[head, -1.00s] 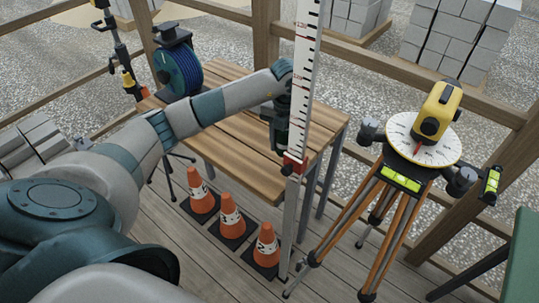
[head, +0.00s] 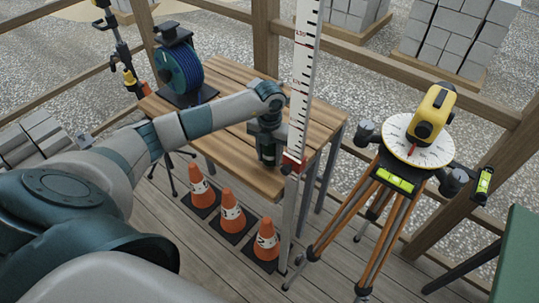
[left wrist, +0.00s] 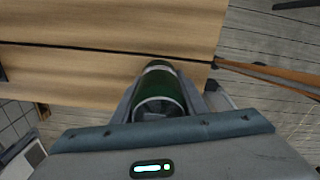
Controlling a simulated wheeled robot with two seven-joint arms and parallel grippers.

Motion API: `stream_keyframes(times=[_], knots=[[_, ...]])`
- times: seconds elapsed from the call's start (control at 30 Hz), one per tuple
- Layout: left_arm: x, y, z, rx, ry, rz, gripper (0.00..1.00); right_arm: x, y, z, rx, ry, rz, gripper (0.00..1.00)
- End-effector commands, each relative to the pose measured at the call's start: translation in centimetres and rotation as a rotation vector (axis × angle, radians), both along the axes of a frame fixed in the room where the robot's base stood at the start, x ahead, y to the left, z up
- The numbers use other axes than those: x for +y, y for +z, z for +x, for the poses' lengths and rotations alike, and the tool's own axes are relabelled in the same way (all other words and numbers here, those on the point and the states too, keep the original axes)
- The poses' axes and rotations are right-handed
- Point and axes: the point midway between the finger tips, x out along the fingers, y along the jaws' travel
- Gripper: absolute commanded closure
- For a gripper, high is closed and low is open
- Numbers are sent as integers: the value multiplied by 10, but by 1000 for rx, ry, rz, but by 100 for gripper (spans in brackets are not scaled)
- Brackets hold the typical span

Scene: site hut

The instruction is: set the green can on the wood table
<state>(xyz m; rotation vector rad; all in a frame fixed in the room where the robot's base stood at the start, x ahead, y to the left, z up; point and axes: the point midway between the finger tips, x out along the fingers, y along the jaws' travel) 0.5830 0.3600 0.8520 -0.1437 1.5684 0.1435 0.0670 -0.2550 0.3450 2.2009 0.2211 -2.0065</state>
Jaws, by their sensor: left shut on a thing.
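The green can (left wrist: 158,92) is dark green with pale rims and sits between the fingers of my left gripper in the left wrist view. My left gripper (head: 266,151) is shut on it, pointing down over the near right part of the wood table (head: 233,160) in the head view. The slatted table top also fills the upper left of the left wrist view (left wrist: 80,75). The gripper hides much of the can in the head view, and I cannot tell whether the can's base touches the table. My right gripper is not in view.
A blue reel (head: 178,68) stands at the table's far left. A levelling staff (head: 301,85) rises close to the right of my gripper. A tripod with a yellow level (head: 434,112) stands further right. Orange cones (head: 232,211) stand on the floor before the table. The middle of the table is bare.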

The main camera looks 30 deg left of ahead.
Motion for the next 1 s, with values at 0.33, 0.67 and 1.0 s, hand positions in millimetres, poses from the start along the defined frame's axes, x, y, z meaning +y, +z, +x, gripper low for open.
stream_keyframes(times=[0.33, 0.67, 1.0], knots=[[0, -9, 0, -2, 0, 1, 82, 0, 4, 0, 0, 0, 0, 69], [0, -11, 0, -2, 0, 1, 42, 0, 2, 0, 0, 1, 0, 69], [0, -9, 0, -2, 0, 0, 42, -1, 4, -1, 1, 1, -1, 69]])
